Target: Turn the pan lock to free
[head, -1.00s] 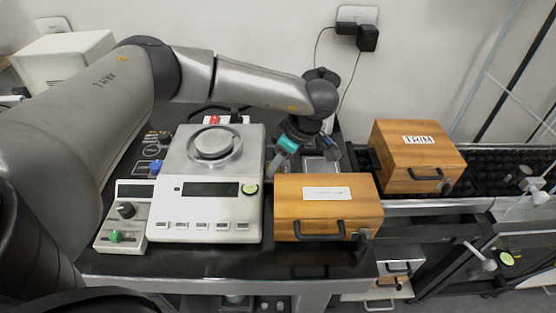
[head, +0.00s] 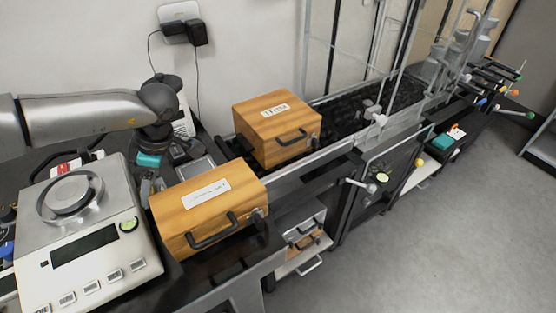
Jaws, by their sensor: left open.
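The weighing scale (head: 28,265) stands at the left of the table, with a round metal pan (head: 72,195) on top, a dark display and a row of buttons. I cannot make out which part is the pan lock. My left gripper (head: 165,177) is open, pointing down behind the near wooden box and just right of the scale. Its fingertips are partly hidden, and I see nothing held. My right gripper is not in view.
A wooden box (head: 207,209) with a black handle is right of the scale. Open floor (head: 400,255) lies at the right.

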